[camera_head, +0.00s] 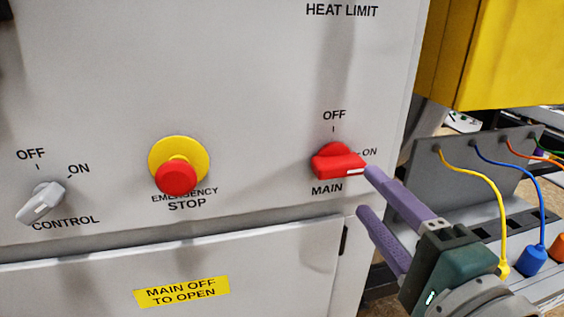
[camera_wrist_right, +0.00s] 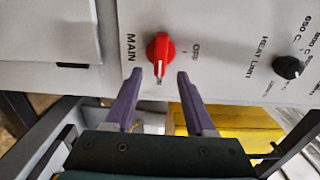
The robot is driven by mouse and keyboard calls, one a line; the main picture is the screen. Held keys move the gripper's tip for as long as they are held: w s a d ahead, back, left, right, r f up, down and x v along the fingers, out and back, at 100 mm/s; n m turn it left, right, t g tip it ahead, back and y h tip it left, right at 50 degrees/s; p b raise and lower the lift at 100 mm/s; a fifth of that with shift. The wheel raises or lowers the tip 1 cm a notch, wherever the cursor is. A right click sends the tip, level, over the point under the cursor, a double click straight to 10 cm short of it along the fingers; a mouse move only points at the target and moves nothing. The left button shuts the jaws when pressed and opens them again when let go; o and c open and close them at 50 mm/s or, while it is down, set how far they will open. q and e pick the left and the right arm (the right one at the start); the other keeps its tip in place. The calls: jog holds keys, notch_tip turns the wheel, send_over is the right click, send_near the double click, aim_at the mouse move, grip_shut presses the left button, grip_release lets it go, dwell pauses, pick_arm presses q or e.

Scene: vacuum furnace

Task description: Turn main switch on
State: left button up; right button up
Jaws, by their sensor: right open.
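The main switch is a red knob (camera_head: 335,160) on the grey panel, above the word MAIN. Its white mark points right, to the ON side and away from OFF. In the right wrist view the red knob (camera_wrist_right: 160,48) is ahead of the fingers, its white mark turned toward them. My right gripper (camera_head: 367,192) is open and empty, with two purple fingers apart. In the head view its upper fingertip is close to the knob's right end; I cannot tell whether they touch. In the right wrist view the fingertips (camera_wrist_right: 159,77) lie either side of the white mark. My left gripper is out of view.
A red emergency stop (camera_head: 176,177) on a yellow disc and a grey control switch (camera_head: 41,203) are to the left. A black heat limit knob (camera_wrist_right: 288,67) shows in the right wrist view. Cables with a blue plug (camera_head: 533,262) and a yellow box (camera_head: 500,50) are at the right.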

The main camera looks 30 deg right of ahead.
jog(key=shift+v, duration=1.45)
jog(key=a+f+n+g+y, duration=0.2)
jog(key=a+n+g+y, duration=0.3)
jog(key=a+n+y, duration=0.75)
jog(key=s+d+f+n+g+h, duration=0.6)
jog(key=s+d+n+g+h, duration=0.15)
jog(key=s+n, duration=0.25)
notch_tip(320, 180, up, 38)
jog(key=s+g+p, duration=0.1)
jog(key=p, duration=3.7)
jog(key=shift+d, duration=0.2)
